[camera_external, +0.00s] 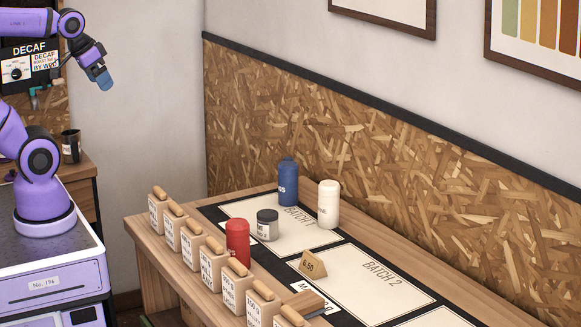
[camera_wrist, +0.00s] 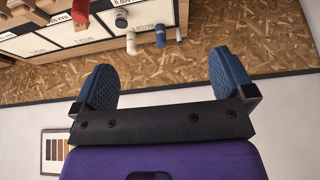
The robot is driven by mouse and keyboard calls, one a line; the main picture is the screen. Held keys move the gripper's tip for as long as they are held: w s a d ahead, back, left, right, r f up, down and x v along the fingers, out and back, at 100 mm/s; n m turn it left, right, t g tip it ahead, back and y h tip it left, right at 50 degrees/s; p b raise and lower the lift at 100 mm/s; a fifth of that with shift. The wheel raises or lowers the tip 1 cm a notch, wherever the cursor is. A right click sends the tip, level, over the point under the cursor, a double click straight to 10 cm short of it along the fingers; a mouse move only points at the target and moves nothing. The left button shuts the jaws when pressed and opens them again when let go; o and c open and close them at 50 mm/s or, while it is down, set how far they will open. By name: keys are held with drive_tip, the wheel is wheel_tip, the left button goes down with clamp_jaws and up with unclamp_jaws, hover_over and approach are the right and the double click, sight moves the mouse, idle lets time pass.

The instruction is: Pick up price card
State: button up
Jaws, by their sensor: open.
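The price card is a small tan folded wedge marked 6.50 (camera_external: 313,263). It stands on the black-bordered mat, between the Batch 1 and Batch 2 sheets, in the external view. My gripper (camera_external: 101,77) is raised at the upper left, well away from the card and above table height. In the wrist view its two blue fingers (camera_wrist: 162,62) are spread apart with nothing between them.
A red canister (camera_external: 238,241), a grey jar (camera_external: 267,226), a blue bottle (camera_external: 288,185) and a white bottle (camera_external: 328,205) stand near the card's left. Several wooden-topped labelled blocks (camera_external: 213,265) line the table's front edge. An OSB-panelled wall (camera_external: 370,150) rises behind.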

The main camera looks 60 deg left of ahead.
drive_tip(key=w+d+r+g, duration=0.1)
drive_tip(key=w+d, duration=0.2)
drive_tip(key=w, duration=0.4)
drive_tip(key=w+d+r, duration=0.1)
drive_tip(key=w+d, duration=0.2)
drive_tip(key=w, duration=0.4)
drive_tip(key=g, duration=0.4)
hover_over(313, 255)
drive_tip(key=f, duration=3.3)
drive_tip(key=shift+w+a+f, duration=0.1)
drive_tip(key=shift+a+f, duration=0.15)
drive_tip(key=shift+a, duration=0.15)
drive_tip(key=shift+d+f, duration=0.2)
drive_tip(key=shift+f, duration=2.55)
drive_tip(key=shift+d+f, duration=0.15)
drive_tip(key=shift+f, duration=2.6)
drive_tip(key=c, duration=0.9)
